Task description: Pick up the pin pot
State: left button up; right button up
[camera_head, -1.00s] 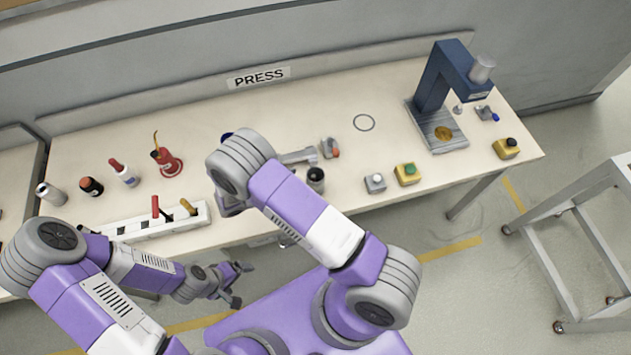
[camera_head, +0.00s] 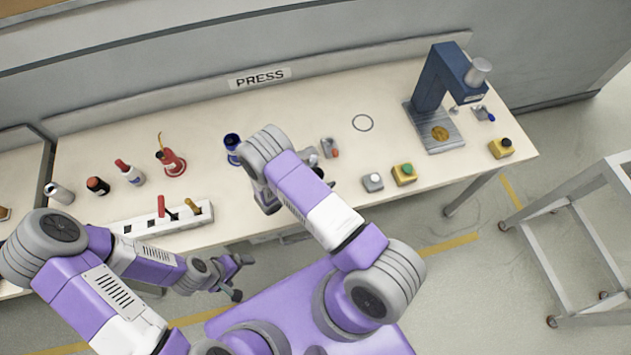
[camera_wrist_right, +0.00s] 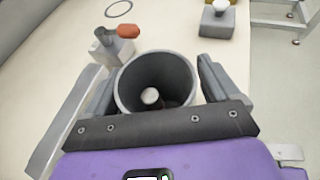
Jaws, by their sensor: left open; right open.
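The pin pot (camera_wrist_right: 168,66) is a dark grey, open-topped round pot, seen from above in the right wrist view. A pale round-ended piece (camera_wrist_right: 150,97) shows inside it. My right gripper (camera_wrist_right: 158,80) is open, with one finger on each side of the pot; I cannot tell whether either finger touches it. In the head view my right arm hides the pot and most of that gripper. My left gripper (camera_head: 241,278) is open and empty, low in front of the table's front edge.
A small grey block with an orange-red part (camera_wrist_right: 116,46) stands just beyond the pot. Grey (camera_head: 373,182) and yellow (camera_head: 404,174) button boxes and the blue press (camera_head: 436,90) stand to the right. A blue-topped container (camera_head: 232,148) and a white rack (camera_head: 160,222) are left.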

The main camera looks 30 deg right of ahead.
jog(key=c, duration=1)
